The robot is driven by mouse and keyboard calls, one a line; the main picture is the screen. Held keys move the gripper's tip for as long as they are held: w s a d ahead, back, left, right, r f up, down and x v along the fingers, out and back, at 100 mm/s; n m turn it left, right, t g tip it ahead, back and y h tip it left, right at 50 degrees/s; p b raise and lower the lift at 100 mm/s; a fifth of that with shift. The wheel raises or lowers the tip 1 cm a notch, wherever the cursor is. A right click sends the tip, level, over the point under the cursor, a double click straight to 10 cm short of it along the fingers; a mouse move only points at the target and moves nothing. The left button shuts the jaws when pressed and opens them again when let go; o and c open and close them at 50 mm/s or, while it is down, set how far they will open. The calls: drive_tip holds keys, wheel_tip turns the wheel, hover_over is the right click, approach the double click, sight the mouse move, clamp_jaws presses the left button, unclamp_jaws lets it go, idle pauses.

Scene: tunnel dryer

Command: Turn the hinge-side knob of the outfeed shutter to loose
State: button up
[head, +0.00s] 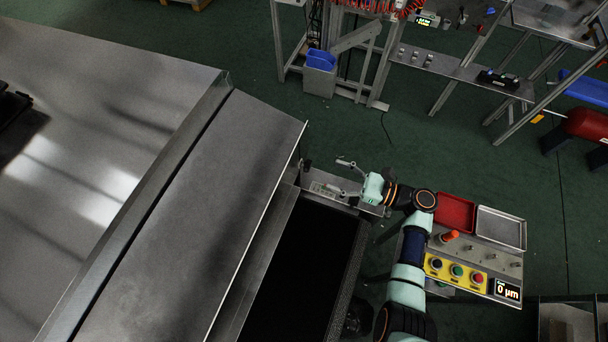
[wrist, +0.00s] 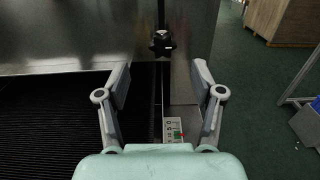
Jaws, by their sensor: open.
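A black star-shaped knob (wrist: 162,43) shows in the wrist view, on a dark vertical rod or slot beside a grey metal panel (wrist: 75,40). The panel looks like the outfeed shutter; I cannot tell which of its knobs this is, nor its setting. My gripper (wrist: 161,82) is open and empty, with its fingers spread left and right below the knob in the picture and apart from it. In the head view my gripper (head: 339,176) is above the metal ledge at the dryer's end. A small dark part (head: 307,165) just left of it may be the knob.
A label plate (wrist: 173,130) with green and red marks lies on the ledge below the knob. The black conveyor belt (head: 305,265) runs beside it. A red tray (head: 455,213), a grey tray (head: 501,228) and a yellow button panel (head: 456,272) stand to the right.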

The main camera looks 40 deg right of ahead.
sight(305, 165)
drive_tip(key=x, duration=0.7)
drive_tip(key=shift+w+b, duration=0.35)
drive_tip(key=shift+w, duration=0.1)
drive_tip(key=c, duration=1.1)
